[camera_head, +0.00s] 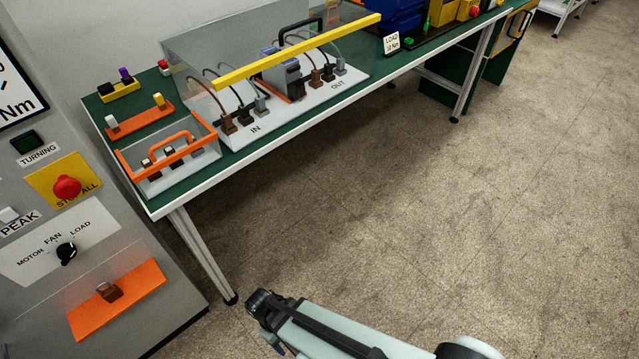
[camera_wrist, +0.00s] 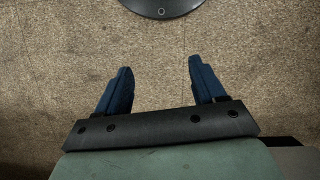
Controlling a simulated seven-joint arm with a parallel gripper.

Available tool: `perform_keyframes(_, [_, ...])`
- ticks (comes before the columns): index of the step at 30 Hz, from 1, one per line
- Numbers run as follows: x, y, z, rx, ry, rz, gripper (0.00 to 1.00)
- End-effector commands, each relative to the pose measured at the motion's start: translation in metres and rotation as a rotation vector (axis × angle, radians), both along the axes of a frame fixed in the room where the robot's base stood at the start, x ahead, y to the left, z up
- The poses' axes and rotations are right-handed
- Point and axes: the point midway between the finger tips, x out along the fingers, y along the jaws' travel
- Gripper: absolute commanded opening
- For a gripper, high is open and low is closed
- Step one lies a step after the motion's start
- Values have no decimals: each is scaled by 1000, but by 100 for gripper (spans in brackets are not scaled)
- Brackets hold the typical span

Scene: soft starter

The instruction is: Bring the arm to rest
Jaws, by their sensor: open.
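My gripper (camera_wrist: 161,88) shows in the wrist view with its two blue fingers spread apart. Nothing is between the fingers; only the speckled floor shows behind them. In the head view my arm reaches in from the bottom right, low over the floor. Its end stands in front of the table and right of the grey panel. The fingers are mostly hidden in the head view. The gripper touches nothing that I can see.
A green-topped table (camera_head: 300,125) carries an orange-handled box (camera_head: 170,165), a clear cover with a yellow bar (camera_head: 300,52) and cables. A grey panel with a red stop button (camera_head: 67,187) stands at left. The floor (camera_head: 470,190) at right is clear.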

Motion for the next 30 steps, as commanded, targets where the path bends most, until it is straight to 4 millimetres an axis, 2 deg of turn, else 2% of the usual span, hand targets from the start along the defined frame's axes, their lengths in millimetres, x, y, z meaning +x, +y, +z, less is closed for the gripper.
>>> perform_keyframes(1, [3, -15, -1, -8, 9, -38, 69])
perform_keyframes(3, [7, -32, -4, -19, 20, -82, 69])
perform_keyframes(12, [17, -100, -13, -59, 61, -264, 69])
perform_keyframes(21, [16, -159, -22, -89, 107, -447, 69])
perform_keyframes(30, [6, -210, -31, -108, 156, -628, 69])
